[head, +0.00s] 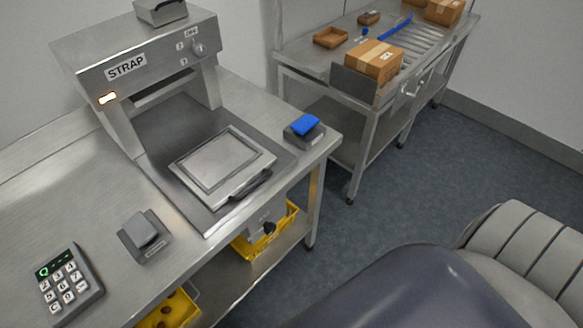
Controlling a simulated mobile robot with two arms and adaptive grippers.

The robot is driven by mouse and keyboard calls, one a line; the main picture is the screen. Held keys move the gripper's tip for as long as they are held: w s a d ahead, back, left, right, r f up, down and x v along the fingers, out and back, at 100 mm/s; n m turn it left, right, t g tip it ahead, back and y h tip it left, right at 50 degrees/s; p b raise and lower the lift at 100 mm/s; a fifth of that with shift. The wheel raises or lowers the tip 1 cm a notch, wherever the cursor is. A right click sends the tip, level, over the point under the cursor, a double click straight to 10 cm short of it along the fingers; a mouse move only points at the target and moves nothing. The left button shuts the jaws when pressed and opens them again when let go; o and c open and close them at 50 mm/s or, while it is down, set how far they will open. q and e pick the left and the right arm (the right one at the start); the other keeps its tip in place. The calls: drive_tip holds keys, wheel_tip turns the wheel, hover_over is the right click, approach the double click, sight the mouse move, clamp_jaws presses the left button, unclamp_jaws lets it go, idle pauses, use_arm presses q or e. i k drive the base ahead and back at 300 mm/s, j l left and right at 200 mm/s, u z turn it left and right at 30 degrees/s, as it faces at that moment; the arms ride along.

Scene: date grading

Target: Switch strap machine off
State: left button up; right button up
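The strap machine (83,72) is a grey metal arch labelled STRAP, standing on the steel bench at the left of the head view. A round selector knob (199,48) sits on the right of its front face, with small OFF and number marks beside it. Which mark the knob points to is too small to tell. A flat plate with a dark handle (222,162) lies in front of the arch. Neither of my grippers is in view.
A keypad (68,285), a grey rocker device (145,235) and a blue-topped device (305,127) are on the bench (95,210). Yellow bins (265,236) sit below. A second steel table (320,62) holds cardboard boxes (374,61). Floor between is open.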

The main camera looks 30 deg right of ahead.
sight(270, 228)
drive_tip(key=z, duration=0.75)
